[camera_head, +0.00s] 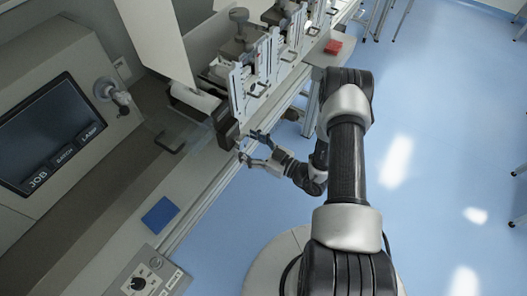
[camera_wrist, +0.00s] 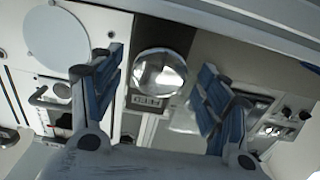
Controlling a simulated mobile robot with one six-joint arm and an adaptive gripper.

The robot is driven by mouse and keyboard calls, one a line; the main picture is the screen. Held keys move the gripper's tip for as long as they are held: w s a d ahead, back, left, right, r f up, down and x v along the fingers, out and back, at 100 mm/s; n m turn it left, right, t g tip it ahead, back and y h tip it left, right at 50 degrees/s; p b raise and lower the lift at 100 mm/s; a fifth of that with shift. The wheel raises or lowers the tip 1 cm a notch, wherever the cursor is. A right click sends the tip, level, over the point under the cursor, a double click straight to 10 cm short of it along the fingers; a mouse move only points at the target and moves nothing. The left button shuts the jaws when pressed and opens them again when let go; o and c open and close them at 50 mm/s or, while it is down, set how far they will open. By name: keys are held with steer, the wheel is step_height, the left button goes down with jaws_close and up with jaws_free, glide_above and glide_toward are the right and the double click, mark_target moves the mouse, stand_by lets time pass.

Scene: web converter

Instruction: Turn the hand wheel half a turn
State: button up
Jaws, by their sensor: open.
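In the wrist view a round, shiny silver wheel (camera_wrist: 160,72), which looks like the hand wheel, sits on a machine face just above a small number counter (camera_wrist: 147,101). My gripper (camera_wrist: 163,62) is open, with one blue-padded finger on each side of the wheel in the picture. I see no contact, and the distance to the wheel is hard to tell. In the head view my gripper (camera_head: 247,147) is spread beside the machine's front edge, close to a dark block (camera_head: 226,132). I cannot make out the hand wheel clearly in the head view.
A large pale disc (camera_wrist: 55,37) and a handle (camera_wrist: 48,95) lie left of the wheel in the wrist view. In the head view there are a screen panel (camera_head: 50,135), a blue pad (camera_head: 159,214), a knob box (camera_head: 143,280) and a red block (camera_head: 333,47).

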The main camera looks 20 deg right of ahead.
steer(key=v, duration=0.9)
steer(key=shift+s+d, duration=0.15)
steer(key=shift+s, duration=0.05)
